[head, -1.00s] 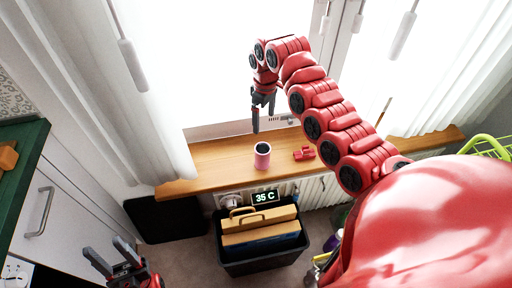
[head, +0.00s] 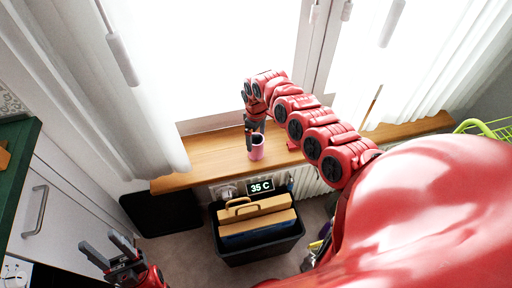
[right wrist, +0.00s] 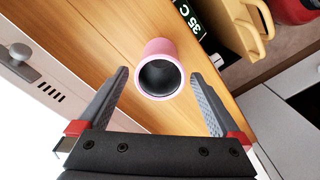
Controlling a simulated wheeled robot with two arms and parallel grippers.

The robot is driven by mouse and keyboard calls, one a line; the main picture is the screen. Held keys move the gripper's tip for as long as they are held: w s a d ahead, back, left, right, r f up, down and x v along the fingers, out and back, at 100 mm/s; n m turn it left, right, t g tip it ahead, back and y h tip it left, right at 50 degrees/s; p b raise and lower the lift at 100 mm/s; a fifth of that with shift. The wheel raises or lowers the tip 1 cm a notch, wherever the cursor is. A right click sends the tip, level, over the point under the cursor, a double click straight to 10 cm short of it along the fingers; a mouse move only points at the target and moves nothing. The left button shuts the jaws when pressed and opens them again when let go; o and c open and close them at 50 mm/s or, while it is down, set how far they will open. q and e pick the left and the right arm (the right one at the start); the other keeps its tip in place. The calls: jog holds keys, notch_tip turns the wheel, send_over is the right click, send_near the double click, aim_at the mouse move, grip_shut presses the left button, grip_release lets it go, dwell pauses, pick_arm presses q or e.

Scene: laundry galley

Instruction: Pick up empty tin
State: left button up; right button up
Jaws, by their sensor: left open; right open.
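The empty tin is a pink cylinder with a dark, empty inside, and it stands on the wooden windowsill; I see the tin (head: 257,149) in the head view. In the right wrist view the tin (right wrist: 160,71) sits between the open fingers, its mouth facing the camera, with a gap on both sides. My right gripper (head: 254,136) is open at the tin, and its fingers also show in the right wrist view (right wrist: 160,100). My left gripper (head: 108,254) is open and empty at the lower left, far from the tin.
The wooden windowsill (head: 200,168) runs below the window. A small display reading 35 C (head: 261,186) is under it. A black bin (head: 262,250) with cardboard folders (head: 256,222) stands on the floor below. A white curtain (head: 130,90) hangs on the left.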

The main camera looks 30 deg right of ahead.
notch_tip(320, 180, down, 2)
jog(key=shift+f, duration=0.25)
jog(key=c, duration=1.3)
jog(key=shift+r, duration=0.1)
jog(key=shift+r, duration=0.5)
notch_tip(320, 180, up, 2)
jog(key=shift+d+r, duration=0.1)
jog(key=shift+r, duration=0.1)
jog(key=shift+s+r+p, duration=0.45)
jog(key=shift+s+p, duration=0.1)
jog(key=shift+p, duration=0.4)
jog(key=s+a+p, duration=0.1)
jog(key=s+p, duration=0.3)
jog(key=p, duration=0.1)
jog(key=s+a+p, duration=0.2)
jog(key=s+p, duration=0.3)
jog(key=s+a+p, duration=0.1)
jog(key=s+p, duration=0.4)
jog(key=p, duration=0.1)
jog(key=shift+s+a+r, duration=0.15)
jog(key=shift+a+r, duration=0.1)
jog(key=shift+r, duration=0.1)
